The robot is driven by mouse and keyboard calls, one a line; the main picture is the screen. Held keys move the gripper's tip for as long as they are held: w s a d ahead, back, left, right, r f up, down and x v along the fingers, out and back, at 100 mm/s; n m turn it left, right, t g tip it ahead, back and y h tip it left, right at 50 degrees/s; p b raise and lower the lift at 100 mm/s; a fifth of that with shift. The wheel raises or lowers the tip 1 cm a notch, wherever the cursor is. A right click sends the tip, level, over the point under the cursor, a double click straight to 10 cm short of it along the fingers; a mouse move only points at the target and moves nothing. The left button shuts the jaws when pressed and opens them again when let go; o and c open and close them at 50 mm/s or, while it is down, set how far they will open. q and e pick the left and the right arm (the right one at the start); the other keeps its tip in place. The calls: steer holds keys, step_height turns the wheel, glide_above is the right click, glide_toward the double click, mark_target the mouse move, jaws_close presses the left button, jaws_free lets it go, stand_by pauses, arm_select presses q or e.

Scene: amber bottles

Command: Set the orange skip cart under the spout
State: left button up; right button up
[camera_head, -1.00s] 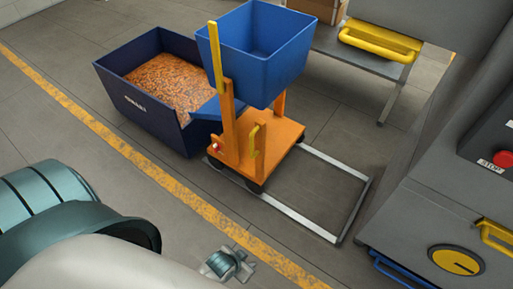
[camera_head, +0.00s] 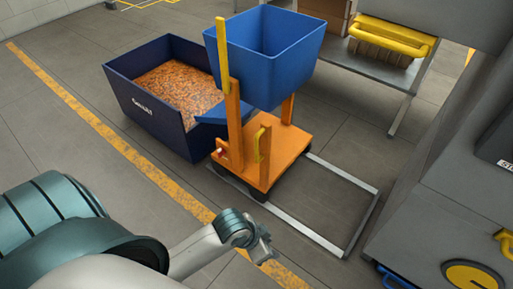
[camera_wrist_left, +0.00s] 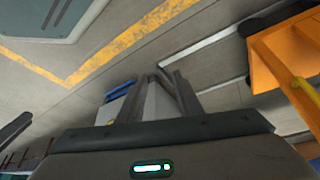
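The orange skip cart (camera_head: 262,163) stands on the floor in the middle of the head view, with a blue skip bin (camera_head: 275,65) on top. A yellow upright bar (camera_head: 222,55) and a small yellow handle (camera_head: 260,143) are on its near side. Part of the cart's orange base (camera_wrist_left: 280,55) shows at the right edge of the left wrist view. My left gripper (camera_head: 264,250) is in front of the cart and apart from it. Its fingers (camera_wrist_left: 158,98) are spread and empty. My right gripper is out of view. I cannot make out a spout.
A pale floor frame (camera_head: 320,237) extends right from the cart's base. A dark blue crate (camera_head: 150,113) of orange-brown pieces stands behind left. A grey machine (camera_head: 430,205) fills the right side. A yellow line (camera_head: 110,137) crosses the floor.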

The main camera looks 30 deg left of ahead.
arm_select(q)
steer(key=w+a+r+m+g, duration=0.1)
steer(key=w+a+r+m, duration=0.1)
steer(key=w+a, duration=0.45)
steer(key=w+a+r+m+g, duration=0.1)
steer(key=w+a+r+m, duration=0.15)
steer(key=w, duration=0.65)
steer(key=w+a+r+n, duration=0.1)
steer(key=w+a+r, duration=0.2)
steer(key=a, duration=0.3)
steer(key=w+a+r+n+t, duration=0.1)
steer(key=w+a+r, duration=0.3)
steer(key=a+r, duration=0.2)
steer(key=w+a+r+n, duration=0.1)
steer(key=w+a+r, duration=0.2)
steer(key=a, duration=0.5)
steer(key=shift+w+a+r+b, duration=0.15)
steer(key=shift+r+b, duration=0.15)
steer(key=shift+r, duration=0.4)
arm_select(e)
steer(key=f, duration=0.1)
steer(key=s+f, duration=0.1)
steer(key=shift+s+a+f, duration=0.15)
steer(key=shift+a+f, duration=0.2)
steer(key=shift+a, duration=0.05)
